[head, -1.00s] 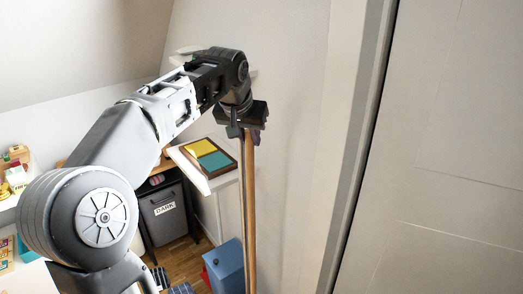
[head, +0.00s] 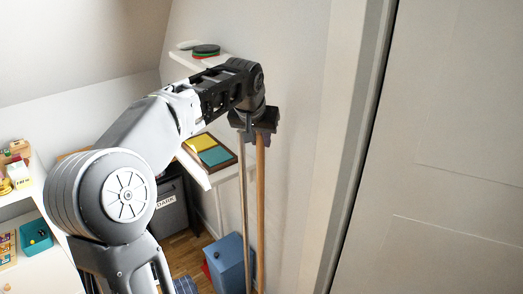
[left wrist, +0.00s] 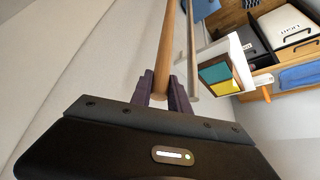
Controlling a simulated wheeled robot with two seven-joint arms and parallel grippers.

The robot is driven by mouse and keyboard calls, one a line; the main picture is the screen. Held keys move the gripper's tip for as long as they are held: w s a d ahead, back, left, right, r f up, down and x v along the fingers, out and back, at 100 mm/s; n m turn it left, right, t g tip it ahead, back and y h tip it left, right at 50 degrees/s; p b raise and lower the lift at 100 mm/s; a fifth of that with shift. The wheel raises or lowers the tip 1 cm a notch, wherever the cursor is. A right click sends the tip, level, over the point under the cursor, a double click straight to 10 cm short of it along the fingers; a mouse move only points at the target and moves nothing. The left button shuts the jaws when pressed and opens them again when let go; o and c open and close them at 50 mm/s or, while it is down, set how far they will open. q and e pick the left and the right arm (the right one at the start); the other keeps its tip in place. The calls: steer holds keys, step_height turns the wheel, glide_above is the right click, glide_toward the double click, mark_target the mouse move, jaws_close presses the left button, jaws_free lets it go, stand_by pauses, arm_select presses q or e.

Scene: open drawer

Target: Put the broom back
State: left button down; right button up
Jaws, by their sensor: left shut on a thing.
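The broom shows as a long light-brown wooden handle (head: 261,205), standing close to upright near the wall; its lower end is out of view. My left gripper (head: 258,136) is shut around the upper part of this handle. In the left wrist view the dark fingers (left wrist: 162,96) close on both sides of the brown handle (left wrist: 166,50). A second, paler pole (head: 243,200) stands just left of the handle, apart from the fingers; it also shows in the left wrist view (left wrist: 191,50). My right gripper is not in view.
A white shelf with a yellow and teal framed board (head: 209,150) is left of the poles. Below are a dark bin (head: 165,208) and a blue box (head: 231,262). A small wall shelf (head: 192,60) is behind my arm. A white door (head: 460,150) fills the right.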

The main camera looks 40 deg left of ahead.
arm_select(q)
step_height(320, 180, down, 3)
steer(key=shift+f, duration=0.1)
steer(key=shift+w+f+p, duration=0.15)
steer(key=shift+f+p, duration=0.05)
steer(key=shift+p, duration=0.2)
steer(key=shift+d+f, duration=0.1)
steer(key=shift+f, duration=0.1)
steer(key=c, duration=1.3)
jaws_free()
steer(key=shift+f, duration=0.1)
steer(key=shift+o, duration=0.2)
